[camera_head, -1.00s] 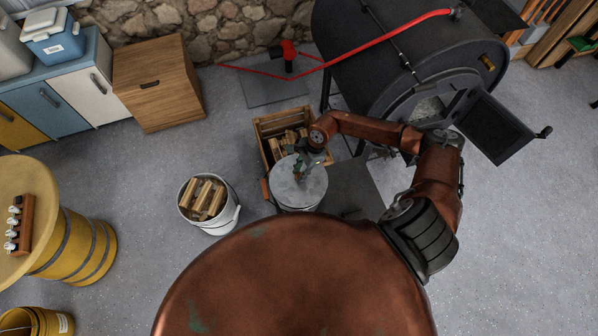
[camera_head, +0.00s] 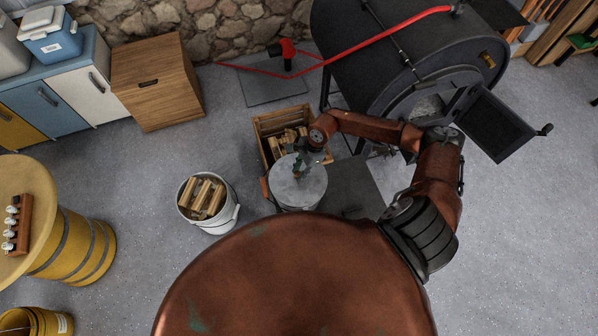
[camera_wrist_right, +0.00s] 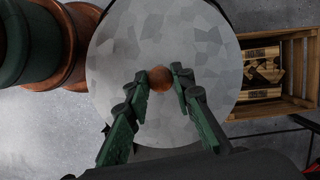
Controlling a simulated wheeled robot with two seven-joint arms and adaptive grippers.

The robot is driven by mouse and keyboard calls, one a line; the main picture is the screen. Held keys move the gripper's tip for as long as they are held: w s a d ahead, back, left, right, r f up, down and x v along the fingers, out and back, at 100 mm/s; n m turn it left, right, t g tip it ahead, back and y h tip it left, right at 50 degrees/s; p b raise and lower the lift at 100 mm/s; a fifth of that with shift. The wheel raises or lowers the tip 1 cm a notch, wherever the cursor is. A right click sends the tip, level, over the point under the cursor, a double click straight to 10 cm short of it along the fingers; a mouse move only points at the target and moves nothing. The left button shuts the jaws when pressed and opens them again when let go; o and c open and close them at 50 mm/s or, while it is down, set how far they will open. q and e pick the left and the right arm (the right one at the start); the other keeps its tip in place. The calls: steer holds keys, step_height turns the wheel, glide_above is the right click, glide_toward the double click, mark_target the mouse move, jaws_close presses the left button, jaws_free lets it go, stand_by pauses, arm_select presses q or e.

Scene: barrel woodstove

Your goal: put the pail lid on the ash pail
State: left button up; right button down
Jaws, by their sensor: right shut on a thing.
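The pail lid (camera_head: 297,187) is a round grey metal disc with a small round copper-brown knob (camera_wrist_right: 160,78). My right gripper (camera_wrist_right: 160,80) is shut on the knob, with one green finger on each side of it. In the head view the right gripper (camera_head: 300,167) is above the lid. The lid lies over the ash pail, which is mostly hidden beneath it; I cannot tell whether the lid is fully seated on the rim. My left gripper is not in view.
A wooden crate of split logs (camera_head: 268,125) stands just behind the lid. A white bucket of firewood (camera_head: 233,218) stands to the left. The black barrel stove (camera_head: 375,60) with its open door (camera_head: 492,127) is at the back right. Floor between bucket and cabinet is clear.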

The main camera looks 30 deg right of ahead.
steer(key=shift+f+b, duration=0.85)
steer(key=shift+b, duration=0.35)
stand_by(1.9)
stand_by(0.3)
steer(key=c, duration=1.6)
jaws_free()
steer(key=shift+o, duration=0.7)
steer(key=shift+o, duration=1)
steer(key=shift+r, duration=0.1)
steer(key=shift+p+v, duration=1.7)
steer(key=shift+v, duration=1.75)
